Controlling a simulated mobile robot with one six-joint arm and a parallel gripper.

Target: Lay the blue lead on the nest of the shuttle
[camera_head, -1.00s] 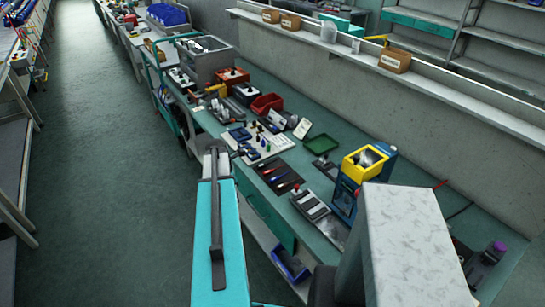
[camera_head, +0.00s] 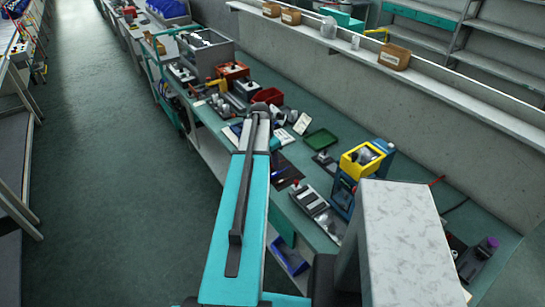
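My teal arm reaches up the picture over the bench, and my gripper is not visible beyond its dark end joint. I cannot pick out the blue lead for certain; the arm covers much of the white board (camera_head: 233,133) and the dark mat (camera_head: 290,165). A small blue item shows on the mat, too small to name. A long grey fixture (camera_head: 318,207) with a red knob lies at the bench's front, left of the yellow and blue machine (camera_head: 358,160). It may be the shuttle; I cannot make out a nest.
A green tray (camera_head: 321,139) and a red bin (camera_head: 267,97) stand behind the mat. A blue bin (camera_head: 290,256) is below the bench's front edge. A purple-capped bottle (camera_head: 480,259) stands at right. The floor aisle (camera_head: 105,170) at left is clear.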

